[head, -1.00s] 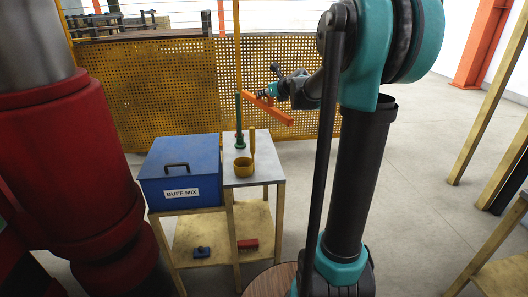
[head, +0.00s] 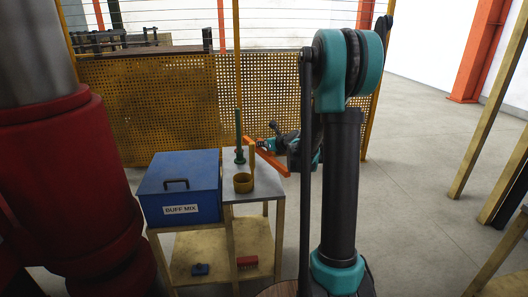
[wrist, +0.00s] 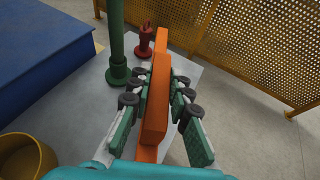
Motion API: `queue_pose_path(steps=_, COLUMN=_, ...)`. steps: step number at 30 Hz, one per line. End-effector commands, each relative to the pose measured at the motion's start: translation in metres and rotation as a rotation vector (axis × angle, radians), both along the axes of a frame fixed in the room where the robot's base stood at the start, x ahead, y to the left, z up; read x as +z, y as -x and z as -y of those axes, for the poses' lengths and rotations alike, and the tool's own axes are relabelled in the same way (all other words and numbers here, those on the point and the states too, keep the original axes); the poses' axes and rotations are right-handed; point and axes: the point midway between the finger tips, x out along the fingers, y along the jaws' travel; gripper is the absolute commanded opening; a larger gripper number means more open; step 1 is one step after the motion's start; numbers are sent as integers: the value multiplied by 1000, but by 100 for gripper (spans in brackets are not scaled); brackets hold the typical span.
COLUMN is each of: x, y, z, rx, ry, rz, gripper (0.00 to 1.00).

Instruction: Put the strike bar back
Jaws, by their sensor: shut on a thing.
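The strike bar, a long orange bar (head: 275,166), is in my gripper (head: 266,149) at the right edge of the small metal-topped stand (head: 233,197). In the wrist view the bar (wrist: 156,105) runs lengthwise between the finger pads of my gripper (wrist: 157,96), which is shut on it from both sides. The bar seems to hang a little above the stand top; I cannot tell whether it touches. A green post (wrist: 117,40) on a round base stands just left of the bar. A small red upright fitting (wrist: 146,38) stands behind, near the bar's far end.
A blue box marked BUFF MIX (head: 180,193) stands left of the stand top. A yellow cup (head: 243,184) sits at the front of the top. A yellow perforated fence (head: 150,100) runs behind. A large red column (head: 60,190) fills the left.

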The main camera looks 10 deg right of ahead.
Motion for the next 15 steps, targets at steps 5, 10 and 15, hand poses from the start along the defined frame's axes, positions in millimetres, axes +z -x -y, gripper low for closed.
queue_pose_path(steps=5, x=-18, y=0, z=0, rx=0, ry=0, rz=0, gripper=0)
queue_pose_path(steps=10, x=-35, y=0, z=0, rx=0, ry=0, rz=1, gripper=0)
queue_pose_path(steps=15, x=-38, y=0, z=0, rx=0, ry=0, rz=1, gripper=0)
